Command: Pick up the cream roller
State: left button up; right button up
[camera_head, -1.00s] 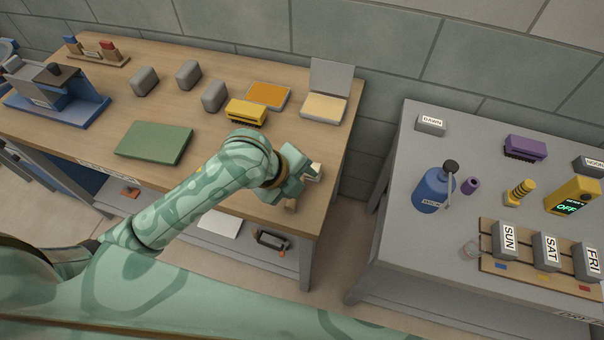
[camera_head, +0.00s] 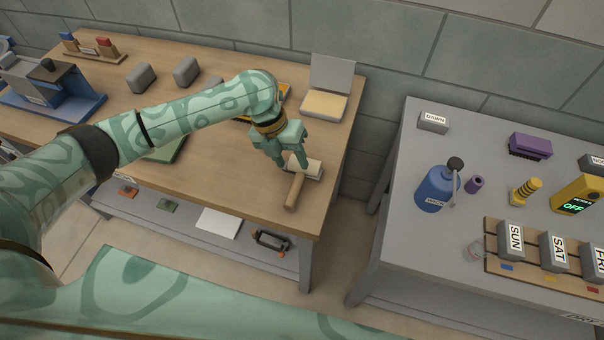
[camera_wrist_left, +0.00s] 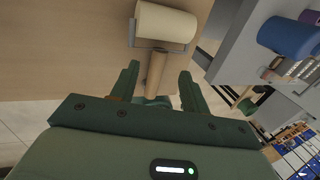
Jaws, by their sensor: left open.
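The cream roller (camera_head: 306,167) lies near the right front corner of the wooden table. Its wooden handle (camera_head: 294,191) points toward the table's front edge. My left gripper (camera_head: 291,163) is open, pointing down at the roller from behind in the head view. In the left wrist view the cream roller (camera_wrist_left: 165,24) is at the top, and its handle runs down between the two open fingers of the left gripper (camera_wrist_left: 160,70). Nothing is visibly gripped. My right gripper is in neither view.
A cream pad box with a raised lid (camera_head: 325,105) stands behind the roller. My arm partly hides a green pad (camera_head: 166,150) and an orange tray (camera_head: 285,92). A grey table (camera_head: 395,215) with a blue bottle (camera_head: 433,190) stands across a gap to the right.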

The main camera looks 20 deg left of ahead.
aim_at(298, 175)
pick_arm(q)
jog(key=b+x, duration=0.1)
jog(key=x, duration=0.5)
jog(key=shift+f, duration=0.25)
jog(key=shift+r, duration=0.1)
grip_shut()
